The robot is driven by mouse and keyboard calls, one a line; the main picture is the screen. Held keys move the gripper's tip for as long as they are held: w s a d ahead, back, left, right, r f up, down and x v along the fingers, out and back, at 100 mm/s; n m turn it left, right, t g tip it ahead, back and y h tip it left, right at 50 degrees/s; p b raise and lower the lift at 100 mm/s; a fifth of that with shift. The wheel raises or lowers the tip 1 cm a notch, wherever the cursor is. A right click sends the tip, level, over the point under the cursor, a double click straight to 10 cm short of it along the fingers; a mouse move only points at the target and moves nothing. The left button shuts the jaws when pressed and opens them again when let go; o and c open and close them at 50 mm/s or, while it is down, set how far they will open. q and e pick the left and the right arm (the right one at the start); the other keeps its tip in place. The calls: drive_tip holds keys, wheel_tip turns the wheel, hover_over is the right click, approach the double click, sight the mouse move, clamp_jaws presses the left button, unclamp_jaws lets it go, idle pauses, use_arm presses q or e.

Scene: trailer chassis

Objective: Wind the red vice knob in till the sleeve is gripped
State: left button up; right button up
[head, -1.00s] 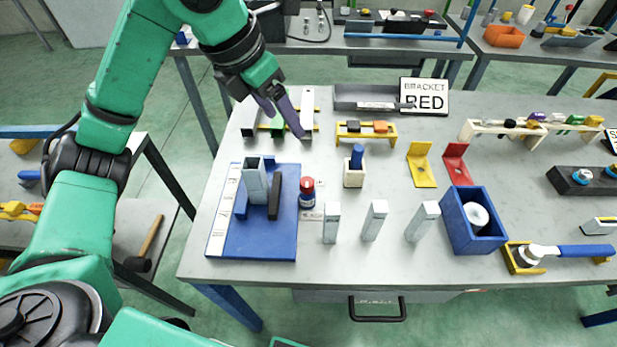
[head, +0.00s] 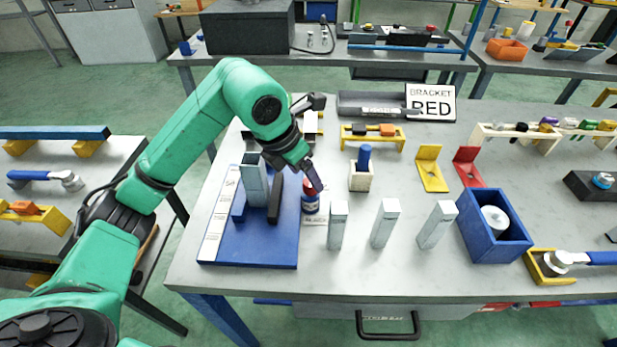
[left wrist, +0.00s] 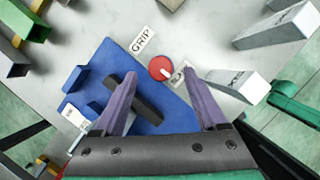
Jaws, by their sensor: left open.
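The vice is a blue base plate (head: 270,245) with a small blue block (head: 240,207) and a black bar (head: 275,200) on it. The sleeve, a grey square tube (head: 254,182), stands upright between block and bar. The red knob (left wrist: 161,68) has a white pointer mark and sits just beside the plate; in the head view its lower part (head: 311,204) shows under my gripper. My left gripper (head: 314,184) is over the knob, its purple fingers open. In the left wrist view the knob lies between the fingertips, with no clear contact. The left finger hides part of the vice.
Several grey upright bars (head: 338,225) stand right of the knob. A wooden block with a blue peg (head: 362,176) stands behind them. A label reading GRIP (left wrist: 142,40) lies beside the knob. A blue bin (head: 494,228) stands further right.

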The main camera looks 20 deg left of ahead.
sight(309, 183)
use_arm(q)
drive_tip(key=shift+x, duration=1.5)
clamp_jaws()
